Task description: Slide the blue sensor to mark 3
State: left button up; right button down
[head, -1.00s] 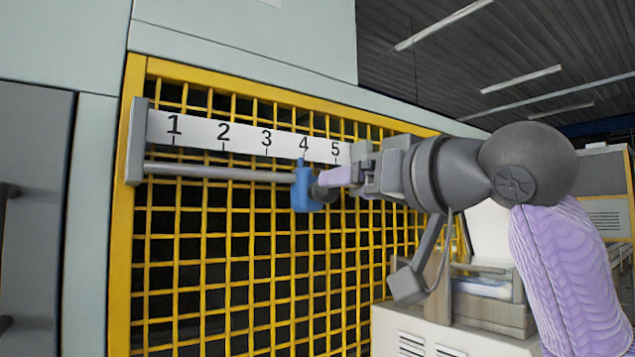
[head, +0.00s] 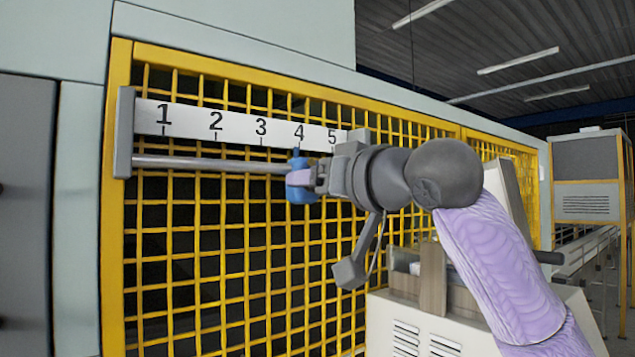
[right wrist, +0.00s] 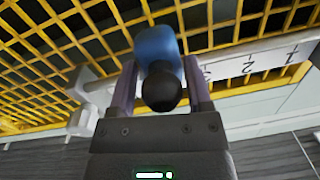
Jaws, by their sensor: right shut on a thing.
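The blue sensor (head: 297,190) sits on the grey rail (head: 215,165) under the white scale (head: 235,124), with its pointer at mark 4 (head: 299,133). Mark 3 (head: 261,128) is to its left on the scale. My right gripper (head: 304,178) is at the sensor and partly hides it. In the right wrist view the blue sensor (right wrist: 155,42) has a dark round knob (right wrist: 161,90), and the fingers of my right gripper (right wrist: 160,92) are shut on that knob. My left gripper is not in view.
A yellow mesh guard (head: 225,265) stands behind the rail. A grey end bracket (head: 124,132) closes the rail's left end. The rail is clear between the sensor and that bracket. A pale cabinet (head: 420,330) stands at lower right.

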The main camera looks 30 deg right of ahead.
jog(key=a, duration=0.5)
jog(key=shift+s+a, duration=0.15)
jog(key=shift+s, duration=0.05)
jog(key=shift+c, duration=1.3)
grip_release()
jog(key=s+d+b, duration=0.1)
jog(key=s+b, duration=0.2)
jog(key=s, duration=0.7)
jog(key=shift+d+b, duration=0.25)
jog(key=shift+b, duration=0.1)
